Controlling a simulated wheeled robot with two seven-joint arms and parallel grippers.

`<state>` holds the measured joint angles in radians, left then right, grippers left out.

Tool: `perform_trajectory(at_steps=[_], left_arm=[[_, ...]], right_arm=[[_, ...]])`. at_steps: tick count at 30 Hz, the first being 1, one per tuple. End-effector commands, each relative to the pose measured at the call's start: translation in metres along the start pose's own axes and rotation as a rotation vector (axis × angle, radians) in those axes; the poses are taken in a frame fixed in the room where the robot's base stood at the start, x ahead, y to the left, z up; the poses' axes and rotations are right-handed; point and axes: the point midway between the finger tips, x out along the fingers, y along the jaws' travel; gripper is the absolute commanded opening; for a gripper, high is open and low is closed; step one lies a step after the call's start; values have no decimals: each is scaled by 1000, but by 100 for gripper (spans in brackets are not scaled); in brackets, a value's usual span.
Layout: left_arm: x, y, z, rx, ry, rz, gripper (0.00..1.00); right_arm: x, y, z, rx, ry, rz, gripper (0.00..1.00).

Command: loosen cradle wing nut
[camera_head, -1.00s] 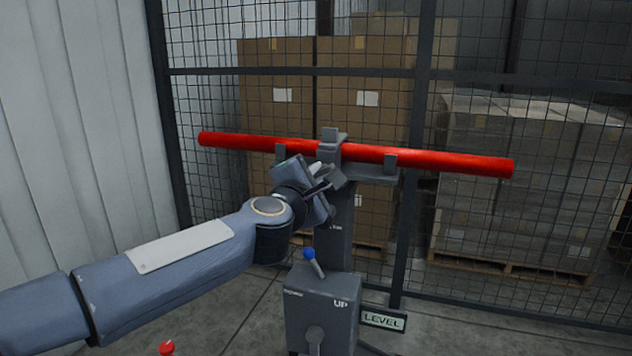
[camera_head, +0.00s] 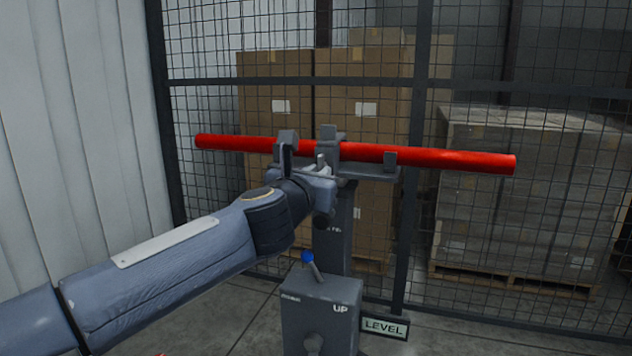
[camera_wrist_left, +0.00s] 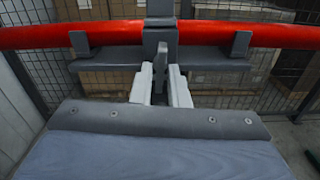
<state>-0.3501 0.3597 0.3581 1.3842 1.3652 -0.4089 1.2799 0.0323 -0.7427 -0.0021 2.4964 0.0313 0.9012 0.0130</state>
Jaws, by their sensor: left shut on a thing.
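A long red bar (camera_head: 440,160) lies level across a grey cradle (camera_head: 365,172); in the left wrist view the bar (camera_wrist_left: 35,36) spans the top behind the cradle (camera_wrist_left: 215,62). A grey clamp block (camera_head: 328,138) sits over the bar's middle; it also shows in the left wrist view (camera_wrist_left: 160,22). My left gripper (camera_head: 322,166) is at the front of the cradle, just below the bar. Its pale fingertips (camera_wrist_left: 160,72) are closed on a small grey piece under the clamp, apparently the wing nut, mostly hidden between them.
Below stands a grey box marked UP (camera_head: 320,312) with a blue-knobbed lever (camera_head: 308,258). A LEVEL sign (camera_head: 384,328) is beside it. A wire mesh fence stands behind, with stacked cartons (camera_head: 350,100) and a wrapped pallet load (camera_head: 530,190) beyond.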

Motion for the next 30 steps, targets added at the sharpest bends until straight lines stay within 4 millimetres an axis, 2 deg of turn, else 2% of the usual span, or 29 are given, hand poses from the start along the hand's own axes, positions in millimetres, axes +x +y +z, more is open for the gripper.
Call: perform_trajectory(at_steps=[30], left_arm=[[0, -4, 2, -942, -4, -1, 0]], right_arm=[[45, 21, 23, 0, 0, 0, 36]])
